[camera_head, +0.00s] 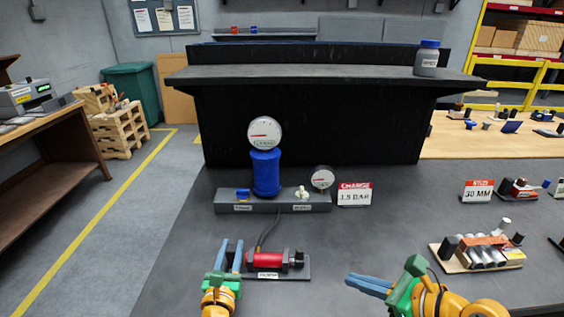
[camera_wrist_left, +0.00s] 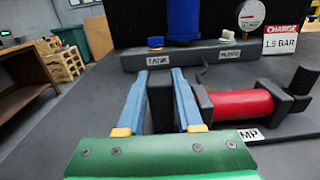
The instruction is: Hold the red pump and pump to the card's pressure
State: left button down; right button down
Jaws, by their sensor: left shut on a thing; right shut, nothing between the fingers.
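The red pump (camera_head: 268,260) lies on a dark base plate with a dark block at its left end and a black knob at its right. It also shows in the left wrist view (camera_wrist_left: 240,104). My left gripper (camera_head: 230,256) is shut on the pump's dark left end block, its blue fingers on either side of it (camera_wrist_left: 160,90). My right gripper (camera_head: 369,284) is shut and empty, to the right of the pump.
A blue tank (camera_head: 266,172) with a large gauge (camera_head: 265,133) stands on a grey manifold (camera_head: 275,207) with a blue knob and a white knob. A hose runs from the pump toward the manifold. At right are another card (camera_head: 478,190) and a rack of cylinders (camera_head: 478,254).

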dwell(0.7)
pick_arm(q)
jog(key=c, duration=0.7)
grip_release()
jog(key=shift+c, duration=0.2)
jog(key=shift+o, duration=1.3)
jog(key=shift+w+a+f, duration=0.1)
